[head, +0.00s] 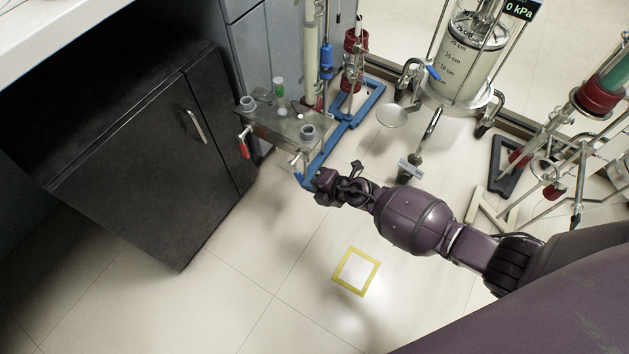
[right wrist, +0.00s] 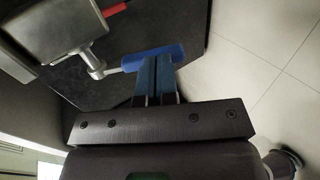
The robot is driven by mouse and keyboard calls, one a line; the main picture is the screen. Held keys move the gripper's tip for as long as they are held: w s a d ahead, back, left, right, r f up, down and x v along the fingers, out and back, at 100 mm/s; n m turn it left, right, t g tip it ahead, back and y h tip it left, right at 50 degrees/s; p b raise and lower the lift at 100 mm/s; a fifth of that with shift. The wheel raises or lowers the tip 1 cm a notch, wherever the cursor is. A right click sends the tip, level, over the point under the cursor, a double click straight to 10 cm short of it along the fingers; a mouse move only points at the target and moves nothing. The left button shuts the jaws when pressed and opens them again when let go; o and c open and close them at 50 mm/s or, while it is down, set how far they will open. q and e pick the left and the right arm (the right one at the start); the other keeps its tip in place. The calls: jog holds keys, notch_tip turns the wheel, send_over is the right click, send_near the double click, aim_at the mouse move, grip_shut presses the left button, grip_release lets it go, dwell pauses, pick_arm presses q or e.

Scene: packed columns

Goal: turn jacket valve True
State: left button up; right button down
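A valve with a blue lever handle (head: 299,178) sits at the lower front corner of a metal box (head: 285,130). The blue handle (right wrist: 172,51) also shows in the right wrist view, lying crosswise at the fingertips. My right gripper (head: 318,183) is beside this handle. In the right wrist view its two fingers (right wrist: 157,62) are close together, with the tips at the handle; whether they touch it I cannot tell. A red-handled valve (head: 244,149) is on the box's left side. Another blue handle (head: 433,73) is by the glass vessel (head: 467,65). My left gripper is not in view.
A dark cabinet (head: 135,160) stands at the left. Bottles stand on the metal box, and a blue stand base (head: 340,130) lies behind it. A glassware stand (head: 600,95) is at the right. The floor around a yellow square (head: 341,284) is clear.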

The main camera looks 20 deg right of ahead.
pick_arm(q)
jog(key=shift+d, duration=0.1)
pick_arm(e)
jog(key=shift+a+f, duration=0.1)
jog(key=shift+f, duration=0.1)
jog(key=shift+w+a+f, duration=0.25)
jog(key=shift+w+f, duration=0.15)
jog(key=shift+w, duration=0.05)
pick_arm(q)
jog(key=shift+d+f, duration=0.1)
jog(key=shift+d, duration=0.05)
pick_arm(e)
jog(key=shift+x, duration=0.8)
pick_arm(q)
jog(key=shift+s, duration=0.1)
pick_arm(e)
jog(key=shift+s+d+f, duration=0.1)
jog(key=shift+s+d, duration=0.1)
jog(key=shift+d, duration=0.05)
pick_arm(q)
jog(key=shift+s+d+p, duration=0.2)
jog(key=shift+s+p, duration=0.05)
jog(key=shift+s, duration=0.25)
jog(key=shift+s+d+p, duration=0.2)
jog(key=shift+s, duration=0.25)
pick_arm(e)
jog(key=s+d, duration=0.8)
jog(key=s, duration=0.2)
jog(key=shift+s, duration=0.35)
